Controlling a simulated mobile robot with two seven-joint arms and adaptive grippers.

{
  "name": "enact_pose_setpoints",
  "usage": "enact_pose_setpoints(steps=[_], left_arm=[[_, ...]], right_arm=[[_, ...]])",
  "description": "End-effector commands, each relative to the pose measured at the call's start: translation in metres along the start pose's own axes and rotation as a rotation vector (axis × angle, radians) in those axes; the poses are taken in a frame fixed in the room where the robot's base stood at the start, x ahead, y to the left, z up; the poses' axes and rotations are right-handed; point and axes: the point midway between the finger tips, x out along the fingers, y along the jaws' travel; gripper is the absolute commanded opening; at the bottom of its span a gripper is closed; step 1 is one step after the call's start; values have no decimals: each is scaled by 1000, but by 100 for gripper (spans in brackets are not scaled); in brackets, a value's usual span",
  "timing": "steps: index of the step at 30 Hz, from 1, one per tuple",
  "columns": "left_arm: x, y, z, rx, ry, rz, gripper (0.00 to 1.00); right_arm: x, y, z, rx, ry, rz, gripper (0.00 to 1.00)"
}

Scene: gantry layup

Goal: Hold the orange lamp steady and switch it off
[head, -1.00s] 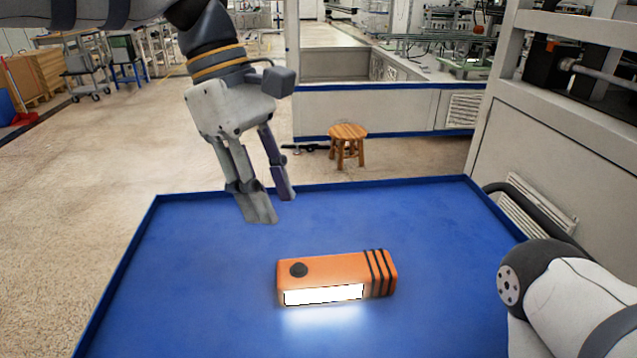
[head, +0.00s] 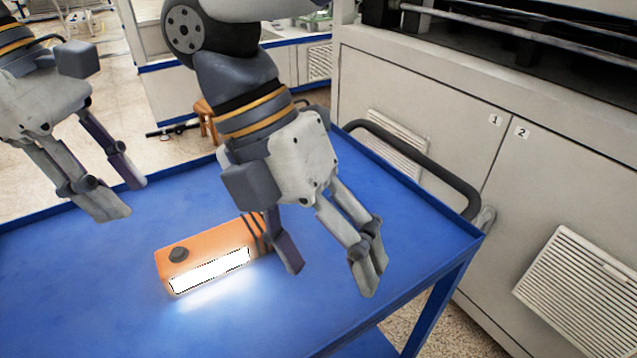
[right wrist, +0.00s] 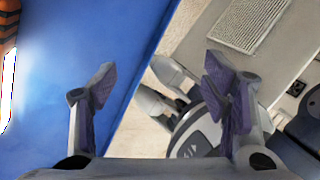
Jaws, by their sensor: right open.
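The orange lamp (head: 205,244) lies on the blue cart top, with a round dark button (head: 179,254) on its upper face and dark bands at its right end. Its long front panel (head: 210,270) glows white. My right gripper (head: 329,281) is open and empty, above the cart just right of the lamp; one finger overlaps the lamp's right end in the head view. In the right wrist view my right gripper (right wrist: 160,85) has its fingers apart, and the lamp (right wrist: 8,45) shows at the left edge. My left gripper (head: 121,194) is open and empty, up and left of the lamp.
The blue cart (head: 80,300) has a low raised rim and a dark handle (head: 420,160) at its right end. A grey machine cabinet (head: 480,150) stands behind and right. A wooden stool (head: 205,115) is behind the cart. The cart top left of the lamp is clear.

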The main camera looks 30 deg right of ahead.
Motion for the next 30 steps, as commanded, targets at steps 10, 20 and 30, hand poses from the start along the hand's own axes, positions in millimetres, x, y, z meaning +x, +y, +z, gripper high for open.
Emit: enact_pose_setpoints(steps=[10,20,30], left_arm=[[0,0,0,0,0,0,33],[0,0,0,0,0,0,33],[0,0,0,0,0,0,33]], right_arm=[[-98,102,49,493,87,426,68],[-49,130,53,514,95,439,68],[3,156,54,513,93,443,68]])
